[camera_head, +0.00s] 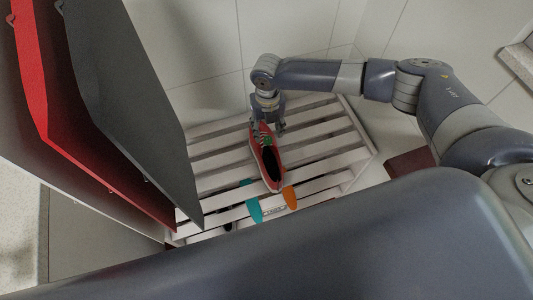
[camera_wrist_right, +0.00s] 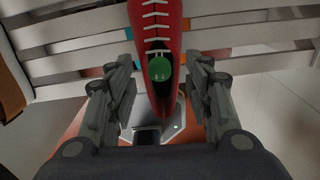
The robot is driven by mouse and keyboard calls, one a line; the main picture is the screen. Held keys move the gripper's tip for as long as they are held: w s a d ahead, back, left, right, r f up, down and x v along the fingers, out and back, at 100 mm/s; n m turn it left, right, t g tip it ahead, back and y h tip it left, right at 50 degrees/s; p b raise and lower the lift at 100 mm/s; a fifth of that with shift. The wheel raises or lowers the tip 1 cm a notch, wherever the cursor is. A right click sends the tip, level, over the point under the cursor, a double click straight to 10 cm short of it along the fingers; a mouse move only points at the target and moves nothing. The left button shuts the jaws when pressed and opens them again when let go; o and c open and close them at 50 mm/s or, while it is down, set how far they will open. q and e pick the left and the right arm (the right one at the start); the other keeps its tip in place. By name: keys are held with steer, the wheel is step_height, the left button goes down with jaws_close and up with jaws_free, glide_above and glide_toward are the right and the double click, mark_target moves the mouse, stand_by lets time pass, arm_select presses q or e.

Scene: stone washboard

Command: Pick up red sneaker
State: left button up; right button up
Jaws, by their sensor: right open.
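The red sneaker (camera_head: 267,160) with pale laces and a dark opening sits on the white slatted rack in the head view. My right gripper (camera_head: 268,128) is at its far end, pointing down. In the right wrist view the sneaker (camera_wrist_right: 158,32) reaches down between the open fingers of my right gripper (camera_wrist_right: 158,100), one finger on each side. A gap shows between each finger and the shoe. A round green patch (camera_wrist_right: 160,69) shows at the shoe. My left gripper does not show.
The white slatted rack (camera_head: 220,160) stands against the tiled wall. Red and dark grey hanging panels (camera_head: 118,110) stand at the left. A dark red block (camera_head: 410,162) is on the floor at the right.

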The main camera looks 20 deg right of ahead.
mark_target(267, 136)
steer(key=shift+f+p, duration=0.6)
steer(key=shift+f, duration=2.4)
jaws_close()
